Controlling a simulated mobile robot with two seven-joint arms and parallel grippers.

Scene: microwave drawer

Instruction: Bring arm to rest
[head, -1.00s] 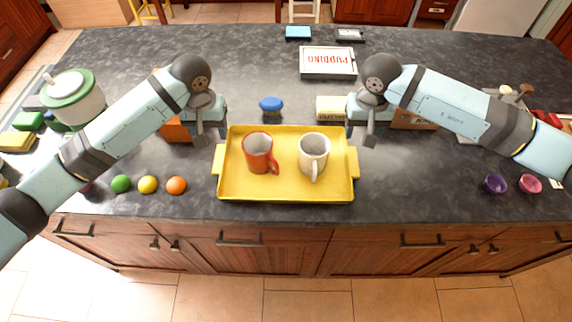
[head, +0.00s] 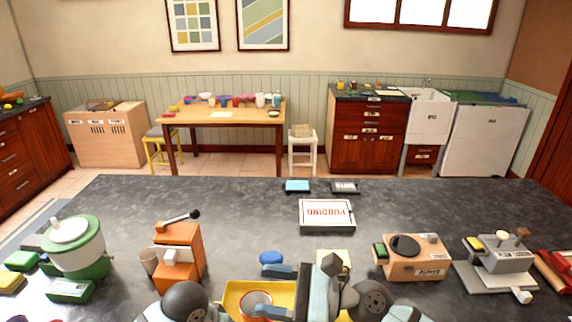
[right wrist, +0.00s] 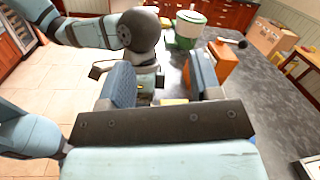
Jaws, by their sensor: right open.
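My right gripper (head: 275,292) is raised in front of the counter and points left, its two blue fingers apart with nothing between them. Its open fingers also show in the right wrist view (right wrist: 163,82). My left arm's round joint shows at the bottom of the head view. In the right wrist view the left gripper (right wrist: 135,72) hangs below that joint, partly hidden behind my right finger, so its jaws cannot be read. The yellow tray (head: 232,288) is partly hidden behind my right gripper. The red mug (head: 255,299) stands in it; the white mug is hidden.
The counter's back part is mostly clear.

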